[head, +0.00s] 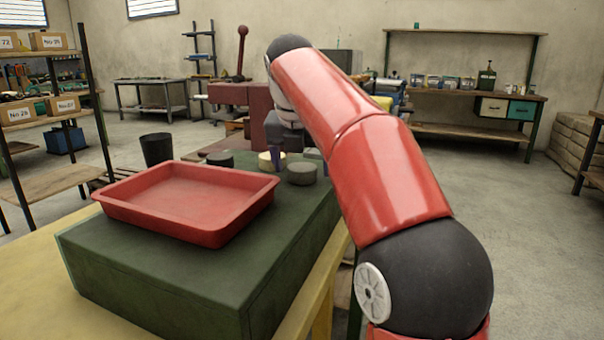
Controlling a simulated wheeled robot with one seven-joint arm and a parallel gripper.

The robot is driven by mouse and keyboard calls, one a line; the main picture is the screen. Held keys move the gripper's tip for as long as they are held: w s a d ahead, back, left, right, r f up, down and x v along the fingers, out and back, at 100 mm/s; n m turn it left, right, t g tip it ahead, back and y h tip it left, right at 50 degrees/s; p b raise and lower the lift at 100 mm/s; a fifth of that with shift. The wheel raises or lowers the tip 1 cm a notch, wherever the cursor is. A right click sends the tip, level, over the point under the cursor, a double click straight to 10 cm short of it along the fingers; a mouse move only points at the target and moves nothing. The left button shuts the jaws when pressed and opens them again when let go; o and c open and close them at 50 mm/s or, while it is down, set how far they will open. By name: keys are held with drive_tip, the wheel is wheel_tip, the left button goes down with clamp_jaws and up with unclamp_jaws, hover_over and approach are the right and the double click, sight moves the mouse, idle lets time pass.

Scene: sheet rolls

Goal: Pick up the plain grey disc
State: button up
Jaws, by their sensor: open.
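A plain grey disc (302,174) lies flat near the right edge of the dark green block. Behind it is another greyish disc (313,154), partly hidden by my arm and gripper. A cream disc (265,162) lies to the left, and a black disc (220,159) lies farther left. My gripper (300,158) is open, with its purplish fingers just behind the plain grey disc and beside the cream one. The fingers look empty, but my red arm hides part of them. I cannot tell their exact height above the block.
A red tray (190,200), empty, stands on the front of the dark green block (150,279), on a yellow table (40,282). Shelves (50,115) are at the left. Open floor (530,240) lies to the right.

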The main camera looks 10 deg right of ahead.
drive_tip(key=c, duration=1.1)
drive_tip(key=shift+r, duration=0.1)
